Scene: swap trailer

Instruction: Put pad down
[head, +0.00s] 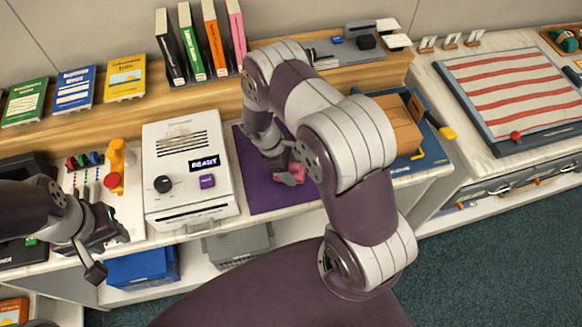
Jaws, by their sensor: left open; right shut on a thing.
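My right gripper (288,177) is over the purple mat (250,195) and is shut on a small pink-red pad (294,171). The fingers hide part of the pad. It is low over the mat, but I cannot tell whether it touches it. My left gripper (110,254) is open and empty at the lower left, in front of the counter edge.
A white machine reading "READY" (188,141) stands left of the mat. A board with an orange lever (117,160) is farther left. A brown block (396,124) lies right of the mat behind my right arm. Books (207,40) stand on the back shelf.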

